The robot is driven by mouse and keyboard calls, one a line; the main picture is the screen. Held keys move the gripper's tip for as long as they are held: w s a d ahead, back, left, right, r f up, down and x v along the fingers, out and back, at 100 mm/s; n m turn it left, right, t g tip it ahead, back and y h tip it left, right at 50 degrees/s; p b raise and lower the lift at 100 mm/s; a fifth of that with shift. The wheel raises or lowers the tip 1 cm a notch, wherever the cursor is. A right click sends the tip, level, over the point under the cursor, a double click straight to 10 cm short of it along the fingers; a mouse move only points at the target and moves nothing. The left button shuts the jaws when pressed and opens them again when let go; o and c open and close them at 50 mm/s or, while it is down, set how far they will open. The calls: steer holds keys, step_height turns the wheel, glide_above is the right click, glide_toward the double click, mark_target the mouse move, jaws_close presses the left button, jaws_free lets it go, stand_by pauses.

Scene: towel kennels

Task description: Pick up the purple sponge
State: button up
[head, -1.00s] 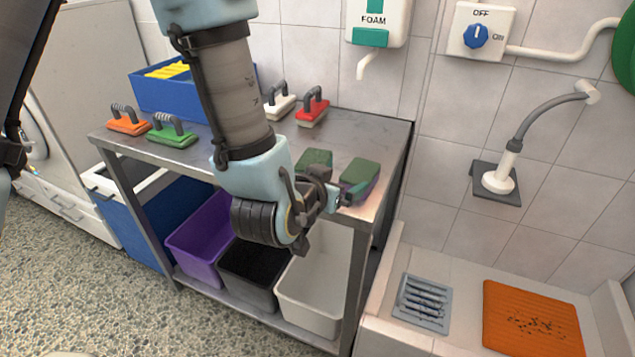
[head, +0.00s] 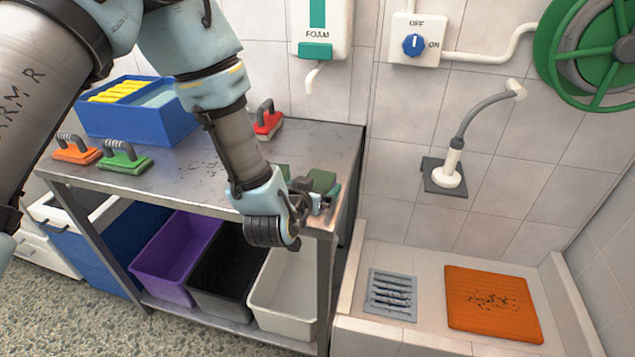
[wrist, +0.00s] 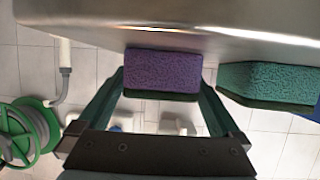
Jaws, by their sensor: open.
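The purple sponge (wrist: 162,72) has a dark green pad on one face and lies near the edge of the steel table (head: 215,180). In the wrist view it sits between the two green fingers of my gripper (wrist: 163,88), which is open with a finger on each side. I cannot tell whether either finger touches it. In the head view mostly its green pad (head: 322,180) shows, beside my gripper (head: 326,197). A teal sponge (wrist: 268,82) lies right next to it in the wrist view, outside the fingers.
Orange (head: 75,150), green (head: 124,160) and red (head: 267,122) handled brushes and a blue bin (head: 140,125) stand on the table. Purple (head: 175,255), black (head: 222,270) and white (head: 285,290) bins sit below. A tub with an orange mat (head: 490,303) is at right.

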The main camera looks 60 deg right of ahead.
mark_target(318, 183)
steer(key=shift+d+f, duration=0.15)
steer(key=shift+d, duration=0.15)
steer(key=shift+c, duration=0.2)
steer(key=c, duration=1.1)
step_height(318, 183, up, 10)
steer(key=b, duration=0.3)
steer(key=shift+f, duration=0.15)
steer(key=shift+a, duration=0.1)
